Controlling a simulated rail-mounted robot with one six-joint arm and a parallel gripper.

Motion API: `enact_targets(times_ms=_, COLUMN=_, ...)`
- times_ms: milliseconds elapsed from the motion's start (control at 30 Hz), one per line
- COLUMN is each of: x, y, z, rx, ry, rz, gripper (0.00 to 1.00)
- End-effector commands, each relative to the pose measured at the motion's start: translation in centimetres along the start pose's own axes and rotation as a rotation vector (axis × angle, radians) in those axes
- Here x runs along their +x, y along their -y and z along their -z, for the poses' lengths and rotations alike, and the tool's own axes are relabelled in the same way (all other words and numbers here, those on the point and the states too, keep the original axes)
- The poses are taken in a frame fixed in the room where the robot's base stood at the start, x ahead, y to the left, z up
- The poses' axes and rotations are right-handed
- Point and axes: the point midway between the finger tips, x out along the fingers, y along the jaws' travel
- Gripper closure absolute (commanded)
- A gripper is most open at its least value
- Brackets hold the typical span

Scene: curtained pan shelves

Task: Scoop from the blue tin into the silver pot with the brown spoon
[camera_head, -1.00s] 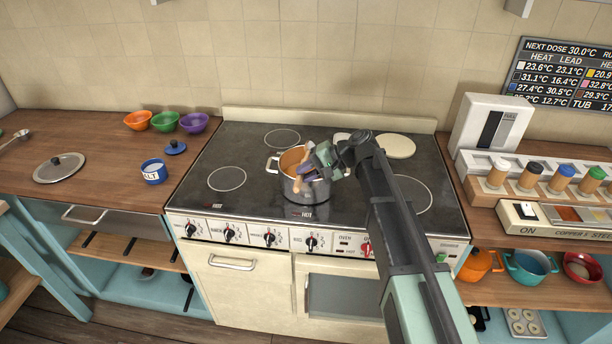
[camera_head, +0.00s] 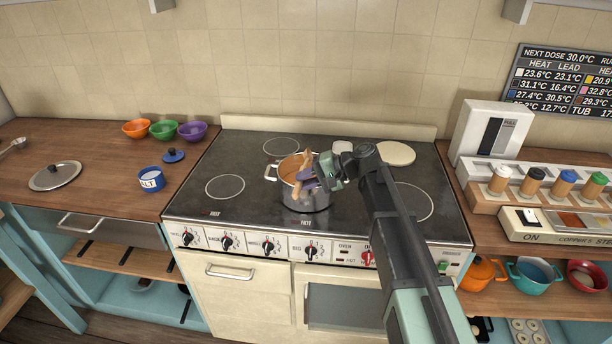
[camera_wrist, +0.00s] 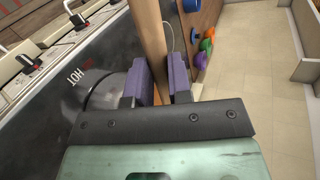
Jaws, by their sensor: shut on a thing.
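The silver pot (camera_head: 308,199) stands on the front middle of the stove, with orange-brown contents (camera_head: 289,167) showing inside. My gripper (camera_head: 322,177) is over the pot's right side, shut on the brown spoon (camera_head: 304,168). In the wrist view the spoon's handle (camera_wrist: 149,38) is between the purple finger pads (camera_wrist: 162,83). The spoon's far end and any load on it cannot be made out. The blue tin (camera_head: 150,180), labelled SALT, stands open on the left counter with white contents. Its blue lid (camera_head: 173,155) lies behind it to the right.
Orange (camera_head: 136,128), green (camera_head: 163,129) and purple (camera_head: 193,131) bowls stand at the back of the left counter. A rack of spice jars (camera_head: 532,186) and a white machine (camera_head: 492,130) stand right of the stove.

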Motion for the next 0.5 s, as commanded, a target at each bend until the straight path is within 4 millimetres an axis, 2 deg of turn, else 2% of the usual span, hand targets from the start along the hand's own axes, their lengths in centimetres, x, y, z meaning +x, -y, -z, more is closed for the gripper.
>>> enact_targets(times_ms=33, x=-0.28, y=0.94, z=-0.09, rx=-0.001, ry=0.001, rz=-0.035, gripper=1.0)
enact_targets(times_ms=500, x=-0.01, y=1.5, z=-0.06, rx=-0.001, ry=0.002, rz=-0.45, gripper=1.0)
